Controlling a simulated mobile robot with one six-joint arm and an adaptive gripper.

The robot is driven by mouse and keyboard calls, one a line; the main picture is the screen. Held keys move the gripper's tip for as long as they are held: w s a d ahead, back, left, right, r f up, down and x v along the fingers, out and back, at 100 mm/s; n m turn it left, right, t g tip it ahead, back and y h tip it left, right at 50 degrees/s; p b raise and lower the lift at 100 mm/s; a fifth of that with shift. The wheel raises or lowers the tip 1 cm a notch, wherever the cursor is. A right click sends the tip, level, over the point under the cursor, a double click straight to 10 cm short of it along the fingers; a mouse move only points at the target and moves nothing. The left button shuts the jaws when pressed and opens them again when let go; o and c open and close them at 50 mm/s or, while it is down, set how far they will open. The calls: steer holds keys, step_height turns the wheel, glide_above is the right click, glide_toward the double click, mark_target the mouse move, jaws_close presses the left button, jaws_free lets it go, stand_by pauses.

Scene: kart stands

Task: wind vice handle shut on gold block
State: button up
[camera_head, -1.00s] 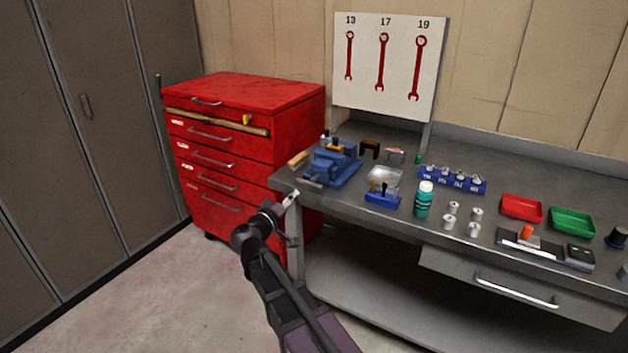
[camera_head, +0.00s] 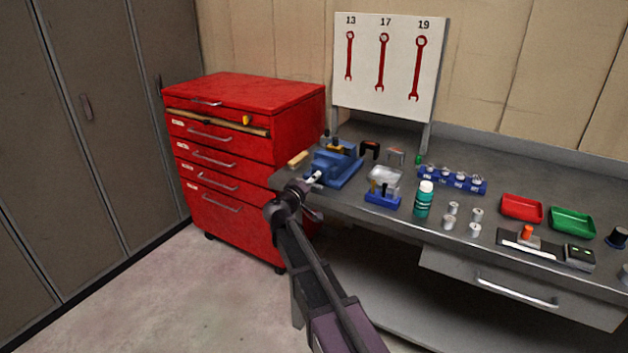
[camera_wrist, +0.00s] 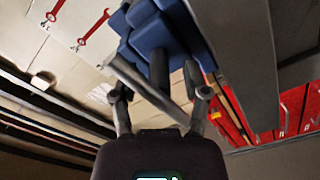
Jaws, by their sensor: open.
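The blue vice (camera_head: 343,170) stands at the left front corner of the bench and fills the upper middle of the wrist view (camera_wrist: 160,35). A small gold block (camera_head: 336,148) shows at its jaws in the head view; how tightly it sits there I cannot tell. The vice's grey handle bar (camera_wrist: 145,88) runs slantwise in front of the vice in the wrist view. My gripper (camera_head: 314,179) is at the front of the vice. In the wrist view its two fingers (camera_wrist: 161,94) are apart, with the bar crossing between them. Whether they touch it I cannot tell.
A red tool cabinet (camera_head: 230,150) stands left of the bench (camera_head: 400,232). A wooden handle (camera_head: 299,159) lies at the bench's left edge. A blue holder (camera_head: 382,197), a teal bottle (camera_head: 424,200) and several metal cylinders are to the right of the vice.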

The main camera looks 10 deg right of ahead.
steer(key=shift+w+d, duration=0.3)
steer(key=shift+w, duration=0.1)
jaws_close()
steer(key=shift+n, duration=0.4)
steer(key=n, duration=0.8)
steer(key=shift+n, duration=0.3)
steer(key=n, duration=1)
